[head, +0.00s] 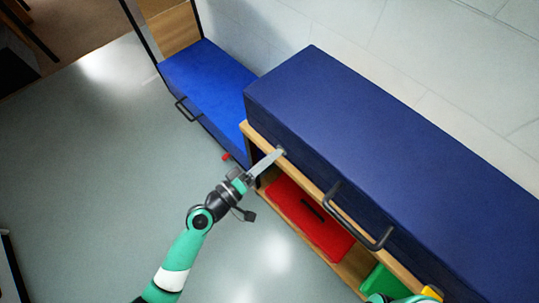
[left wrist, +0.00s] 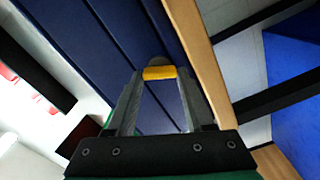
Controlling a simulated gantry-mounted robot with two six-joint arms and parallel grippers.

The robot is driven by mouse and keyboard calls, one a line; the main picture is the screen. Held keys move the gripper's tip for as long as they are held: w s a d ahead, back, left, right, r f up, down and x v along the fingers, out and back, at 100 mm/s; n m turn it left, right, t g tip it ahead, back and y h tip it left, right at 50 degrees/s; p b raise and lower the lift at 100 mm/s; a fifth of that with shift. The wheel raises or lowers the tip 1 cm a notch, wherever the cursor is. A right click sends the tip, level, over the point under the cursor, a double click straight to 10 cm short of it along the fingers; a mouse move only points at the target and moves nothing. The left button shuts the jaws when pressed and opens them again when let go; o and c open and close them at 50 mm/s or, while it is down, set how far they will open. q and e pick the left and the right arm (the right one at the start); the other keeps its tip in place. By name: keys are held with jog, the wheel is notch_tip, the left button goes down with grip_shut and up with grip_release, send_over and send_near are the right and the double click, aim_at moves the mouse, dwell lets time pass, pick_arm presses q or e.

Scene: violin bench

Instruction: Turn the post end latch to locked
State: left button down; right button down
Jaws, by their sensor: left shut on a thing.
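A long dark blue case (head: 400,140) lies on top of a wooden shelf unit, and its front side also shows in the left wrist view (left wrist: 112,42). My left gripper (head: 277,153) reaches the near left end of the case's front in the head view. In the left wrist view its fingertips (left wrist: 161,76) are closed on the yellow bar of the latch (left wrist: 160,73), which has a grey rounded base behind it. The gripper hides the latch in the head view. I cannot read its locked or unlocked position.
A black handle (head: 357,222) sticks out from the case front. Below are a red case (head: 305,222) and a green item (head: 384,283) on the shelf. A lower bright blue box (head: 205,85) with a handle stands at left. The grey floor (head: 95,170) is open.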

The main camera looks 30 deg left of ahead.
pick_arm(q)
jog(key=n+p, duration=0.1)
jog(key=n, duration=0.3)
jog(key=shift+n, duration=0.4)
jog(key=shift+f, duration=0.1)
jog(key=shift+c, duration=1.4)
grip_release()
jog(key=shift+f, duration=0.1)
